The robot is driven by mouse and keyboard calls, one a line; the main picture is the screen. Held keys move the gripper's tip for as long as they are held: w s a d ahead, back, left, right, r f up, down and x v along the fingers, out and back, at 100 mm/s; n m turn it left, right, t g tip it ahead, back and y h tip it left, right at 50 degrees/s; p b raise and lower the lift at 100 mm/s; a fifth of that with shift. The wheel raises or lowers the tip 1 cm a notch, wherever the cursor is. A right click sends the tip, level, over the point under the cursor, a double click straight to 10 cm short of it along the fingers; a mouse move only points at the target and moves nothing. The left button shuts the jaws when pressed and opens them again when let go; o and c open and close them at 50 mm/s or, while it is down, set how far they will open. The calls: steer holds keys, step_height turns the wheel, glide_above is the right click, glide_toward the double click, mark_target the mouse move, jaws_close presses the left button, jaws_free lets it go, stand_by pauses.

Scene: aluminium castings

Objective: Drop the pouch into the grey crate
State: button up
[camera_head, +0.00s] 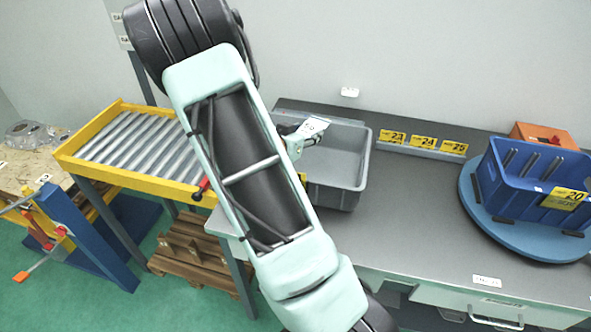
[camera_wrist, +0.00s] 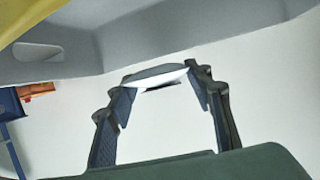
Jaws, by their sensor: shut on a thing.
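The pouch (camera_head: 314,127) is small and white with a bluish mark in the head view. My gripper (camera_head: 297,137) is shut on it, above the left part of the grey crate's opening. In the wrist view the pouch (camera_wrist: 160,76) shows as a thin white shape between the two dark fingertips of my gripper (camera_wrist: 160,82). The grey crate (camera_head: 352,146) stands on the bench, partly hidden behind my arm. I see no contents in its visible part. A grey wall with a handle slot, apparently the crate's (camera_wrist: 95,62), crosses the top of the wrist view.
A blue bin (camera_head: 520,190) stands on a round blue turntable (camera_head: 490,217) at the right. An orange box (camera_head: 543,133) is behind it. Yellow number labels (camera_head: 424,142) line the bench's back. A yellow-framed roller conveyor (camera_head: 128,110) is at the left. The bench's middle is clear.

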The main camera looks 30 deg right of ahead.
step_height(320, 180, down, 2)
steer(key=shift+f+b, duration=0.25)
steer(key=shift+b, duration=0.4)
steer(key=o, duration=1.4)
steer(key=shift+a, duration=0.1)
steer(key=v, duration=1.2)
steer(key=shift+s, duration=0.1)
